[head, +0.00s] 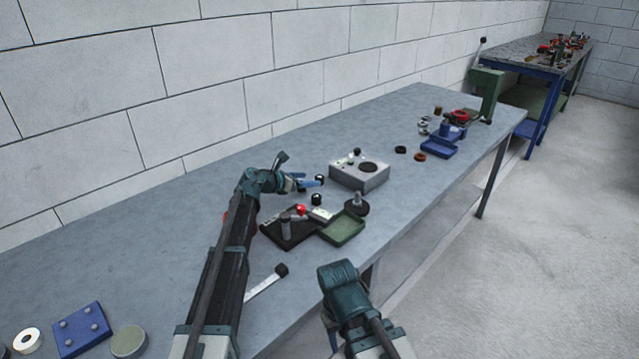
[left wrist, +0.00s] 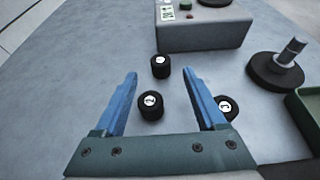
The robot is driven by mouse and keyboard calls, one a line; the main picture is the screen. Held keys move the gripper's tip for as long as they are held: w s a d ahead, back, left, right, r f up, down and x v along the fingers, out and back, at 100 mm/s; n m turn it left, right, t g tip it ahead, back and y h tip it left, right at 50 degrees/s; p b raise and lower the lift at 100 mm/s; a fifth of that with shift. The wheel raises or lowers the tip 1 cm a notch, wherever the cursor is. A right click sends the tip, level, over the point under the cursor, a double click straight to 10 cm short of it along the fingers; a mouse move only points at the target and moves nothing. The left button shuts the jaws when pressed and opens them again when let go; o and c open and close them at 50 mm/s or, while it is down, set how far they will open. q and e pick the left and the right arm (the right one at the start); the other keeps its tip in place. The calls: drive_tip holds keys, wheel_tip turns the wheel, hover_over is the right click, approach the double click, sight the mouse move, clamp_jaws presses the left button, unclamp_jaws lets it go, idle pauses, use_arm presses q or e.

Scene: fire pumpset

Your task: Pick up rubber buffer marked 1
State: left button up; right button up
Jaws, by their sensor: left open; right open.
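Several small black rubber buffers with white number labels lie on the grey bench. In the left wrist view, the far buffer (left wrist: 160,66) stands just ahead of the open fingers; its mark is too small to read surely. The buffer marked 2 (left wrist: 150,106) stands between the fingers, nearer the palm. A third buffer (left wrist: 228,107), which seems marked 3, is beside the right finger. In the head view the far buffer (head: 319,179) is by the fingertips. My left gripper (head: 308,183) is open and empty above them. My right gripper (head: 338,278) is low at the bench's front, its fingers hidden.
A grey box (head: 358,174) with a round black top stands just beyond the buffers. A black round base with a post (head: 356,205), a green tray (head: 342,229) and a dark tray (head: 274,234) are nearby.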

sight(316, 179)
use_arm(q)
drive_tip(key=b+x, duration=0.1)
drive_tip(key=x, duration=0.3)
drive_tip(key=shift+w+d+f+b, duration=0.15)
drive_tip(key=shift+w+b, duration=0.05)
drive_tip(key=shift+b, duration=0.2)
drive_tip(key=shift+w+d+f, duration=0.1)
drive_tip(key=shift+w+d, duration=0.1)
drive_tip(key=shift+d, duration=0.1)
clamp_jaws()
